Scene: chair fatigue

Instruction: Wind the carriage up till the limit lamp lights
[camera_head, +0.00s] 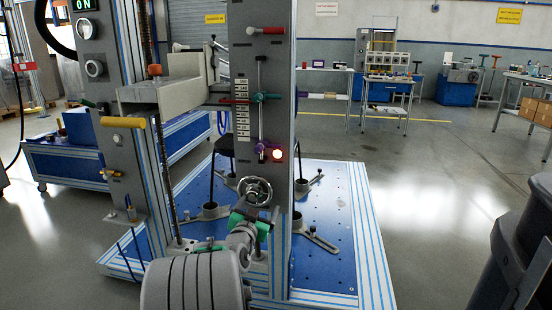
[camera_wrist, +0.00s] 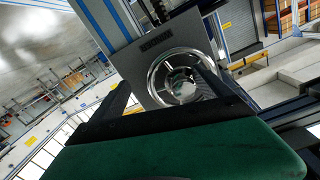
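The grey carriage (camera_head: 165,95) is a beam on the upright rig, high on the threaded spindle. The limit lamp (camera_head: 277,153) on the column glows bright orange-red. The spoked handwheel (camera_head: 256,190) sits low on the column face. My gripper (camera_head: 248,221), with green parts, is just below and in front of the handwheel in the head view. In the wrist view my gripper (camera_wrist: 165,98) has its two dark fingers spread apart, with the handwheel (camera_wrist: 178,76) showing between and beyond them. I cannot tell whether the fingers touch the rim.
Benches (camera_head: 390,85) stand at the back. The floor to the right is mostly clear.

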